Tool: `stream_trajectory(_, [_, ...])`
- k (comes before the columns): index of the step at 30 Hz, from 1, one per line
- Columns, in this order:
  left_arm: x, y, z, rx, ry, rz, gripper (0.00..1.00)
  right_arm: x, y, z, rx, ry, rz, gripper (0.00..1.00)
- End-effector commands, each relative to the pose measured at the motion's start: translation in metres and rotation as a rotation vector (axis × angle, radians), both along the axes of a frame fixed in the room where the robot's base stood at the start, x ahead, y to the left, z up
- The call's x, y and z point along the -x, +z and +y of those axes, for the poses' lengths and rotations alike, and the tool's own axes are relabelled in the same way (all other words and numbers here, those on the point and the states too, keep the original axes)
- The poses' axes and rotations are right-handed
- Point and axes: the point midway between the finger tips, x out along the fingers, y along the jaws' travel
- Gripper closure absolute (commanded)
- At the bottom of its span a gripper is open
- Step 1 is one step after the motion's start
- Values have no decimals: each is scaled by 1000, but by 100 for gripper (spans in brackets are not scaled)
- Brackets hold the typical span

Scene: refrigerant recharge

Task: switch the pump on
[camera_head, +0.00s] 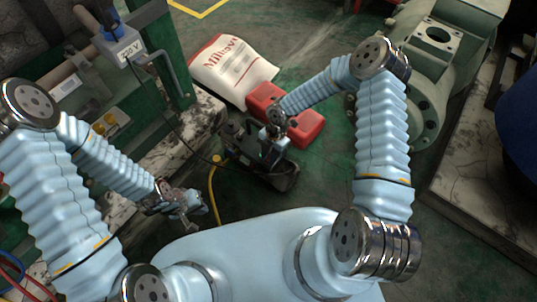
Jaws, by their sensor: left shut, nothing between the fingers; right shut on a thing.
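The pump (284,176), a small dark unit with a rounded grey-black body, stands on the green floor in the middle of the view. My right gripper (270,143) reaches down to it from the upper right and is shut at its top. The gripper and wrist cover much of the pump's top, so the exact part held and the switch cannot be made out. My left gripper (191,207) is shut and empty, to the lower left of the pump and apart from it.
A red case (304,126) lies right behind the pump. A white printed sack (232,70) lies farther back. A yellow hose (214,190) runs along the floor between my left gripper and the pump. A green machine (455,45) stands at the right, a green frame (165,50) at the left.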

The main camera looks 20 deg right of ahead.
Motion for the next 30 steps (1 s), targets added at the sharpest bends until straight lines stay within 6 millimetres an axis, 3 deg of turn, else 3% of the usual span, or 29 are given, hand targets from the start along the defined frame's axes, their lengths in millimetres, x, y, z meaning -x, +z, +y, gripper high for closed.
stream_trajectory(4, [0,0,0,0,0,0,100,0,0,0,1,0,-1,100])
stream_trajectory(5, [0,0,0,0,0,0,100,0,0,0,1,0,-1,70])
stream_trajectory(9, [0,0,0,0,0,0,100,0,0,0,2,0,-1,49])
stream_trajectory(20, [0,1,0,0,0,0,100,-2,6,-2,2,-1,-2,49])
stream_trajectory(23, [0,2,0,1,-1,0,100,-5,21,-5,3,-1,-5,49])
stream_trajectory(30, [1,8,-2,3,-4,1,100,-15,77,-19,2,-2,-5,49])
